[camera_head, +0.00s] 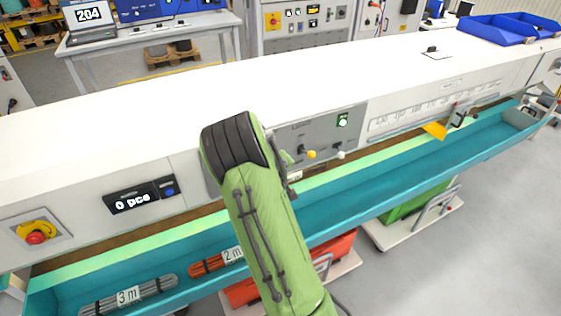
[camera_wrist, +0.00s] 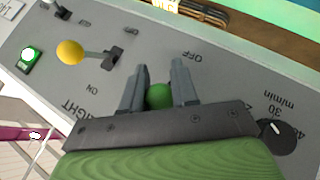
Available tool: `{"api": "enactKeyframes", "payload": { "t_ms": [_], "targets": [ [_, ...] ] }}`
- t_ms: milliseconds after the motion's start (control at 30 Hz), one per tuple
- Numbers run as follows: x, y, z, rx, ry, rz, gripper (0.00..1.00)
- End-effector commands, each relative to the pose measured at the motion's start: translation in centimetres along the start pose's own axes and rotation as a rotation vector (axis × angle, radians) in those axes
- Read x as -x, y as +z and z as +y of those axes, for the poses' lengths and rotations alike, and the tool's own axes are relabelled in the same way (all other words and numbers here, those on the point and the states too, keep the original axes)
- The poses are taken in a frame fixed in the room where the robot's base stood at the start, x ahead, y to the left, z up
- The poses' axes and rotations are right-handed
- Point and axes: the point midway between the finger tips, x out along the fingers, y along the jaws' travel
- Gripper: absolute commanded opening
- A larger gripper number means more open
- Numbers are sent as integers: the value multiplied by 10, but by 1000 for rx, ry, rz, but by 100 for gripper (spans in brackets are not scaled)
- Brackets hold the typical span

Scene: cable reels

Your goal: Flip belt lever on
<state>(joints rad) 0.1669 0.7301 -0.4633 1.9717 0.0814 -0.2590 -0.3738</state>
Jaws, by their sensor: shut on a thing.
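The control panel (camera_wrist: 225,75) fills much of the wrist view, its lettering upside down. My gripper (camera_wrist: 157,78) has one finger on each side of a round green lever knob (camera_wrist: 159,96) and is shut on it. The knob's stem is hidden, so its tilt cannot be told. ON shows to the left of the fingers, OFF just above them. No belt label is legible. A lever with a yellow knob (camera_wrist: 70,52) stands to the left, apart from my gripper. In the head view my arm hides the green knob; the yellow knob (camera_head: 311,154) shows beside it.
A lit green button (camera_wrist: 29,55) and a speed dial (camera_wrist: 275,134) flank the levers. A white-knobbed lever (camera_head: 340,155) is to the right in the head view. The teal trough (camera_head: 365,185) runs below the panel. A red stop button (camera_head: 36,237) is at far left.

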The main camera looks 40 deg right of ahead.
Motion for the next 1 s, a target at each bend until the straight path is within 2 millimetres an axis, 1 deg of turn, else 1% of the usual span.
{"api": "enactKeyframes", "payload": {
  "t_ms": [100,633,667,700,800,1000],
  "targets": [
    [2,-3,2,12,-8,-18,0],
    [2,-3,2,20,-15,-33,0],
    [2,-3,2,20,-15,-33,33],
    [2,-3,2,20,-15,-34,39],
    [1,-2,2,20,-15,-34,54],
    [1,-2,2,20,-16,-36,54]
  ]
}}
